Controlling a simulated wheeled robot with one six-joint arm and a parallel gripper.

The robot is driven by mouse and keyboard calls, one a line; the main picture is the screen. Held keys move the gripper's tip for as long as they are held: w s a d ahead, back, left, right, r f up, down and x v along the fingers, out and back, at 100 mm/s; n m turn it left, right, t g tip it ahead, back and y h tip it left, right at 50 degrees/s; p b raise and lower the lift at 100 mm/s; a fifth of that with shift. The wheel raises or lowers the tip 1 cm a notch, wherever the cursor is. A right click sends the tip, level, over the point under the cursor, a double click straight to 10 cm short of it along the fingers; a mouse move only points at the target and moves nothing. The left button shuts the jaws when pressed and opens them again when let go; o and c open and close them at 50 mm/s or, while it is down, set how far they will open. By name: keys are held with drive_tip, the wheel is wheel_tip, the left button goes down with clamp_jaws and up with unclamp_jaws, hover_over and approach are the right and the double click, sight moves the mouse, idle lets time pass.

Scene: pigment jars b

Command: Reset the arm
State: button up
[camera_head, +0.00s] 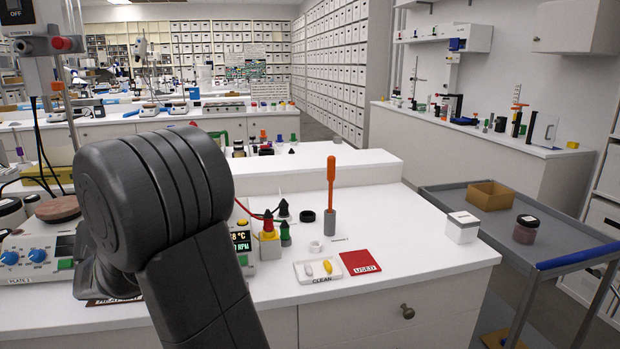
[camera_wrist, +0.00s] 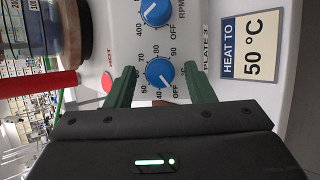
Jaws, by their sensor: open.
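In the wrist view, my gripper (camera_wrist: 160,69) is open, its two green fingers on either side of the lower blue knob (camera_wrist: 160,73). I cannot tell whether the fingers touch it. The knob is on the white front panel (camera_wrist: 222,18) of the device labelled PLATE 3. The scale around it runs from 40 to 90 with OFF. In the head view, my dark arm fills the left middle and hides my gripper.
A second blue knob (camera_wrist: 155,12) marked RPM is beside the first. A "HEAT TO 50 °C" label (camera_wrist: 249,45) is right of my fingers, and a red bar (camera_wrist: 40,84) is left. In the head view, an orange-handled tool (camera_head: 331,170) stands upright on the white bench (camera_head: 390,235).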

drive_tip(key=v, duration=1.4)
drive_tip(key=x, duration=1.3)
drive_tip(key=shift+w+f, duration=0.15)
drive_tip(key=shift+w+d, duration=0.1)
drive_tip(key=shift+w, duration=0.25)
drive_tip(key=m+g+p, duration=0.1)
drive_tip(key=m, duration=0.2)
drive_tip(key=shift+p, duration=0.35)
drive_tip(key=m+g+p, duration=0.1)
drive_tip(key=m+g, duration=0.1)
drive_tip(key=m, duration=0.3)
drive_tip(key=shift+w+y+p, duration=0.1)
drive_tip(key=shift+y+p, duration=0.25)
drive_tip(key=shift+y, duration=0.05)
drive_tip(key=m, duration=0.1)
drive_tip(key=m+g+y, duration=0.1)
drive_tip(key=m, duration=0.1)
drive_tip(key=shift+w+d+m, duration=0.1)
drive_tip(key=shift+d+m, duration=0.05)
drive_tip(key=shift+m, duration=0.15)
drive_tip(key=m+g+y, duration=0.1)
drive_tip(key=m, duration=0.2)
drive_tip(key=shift+d+y, duration=0.1)
drive_tip(key=shift+y, duration=0.2)
drive_tip(key=shift+v, duration=1.3)
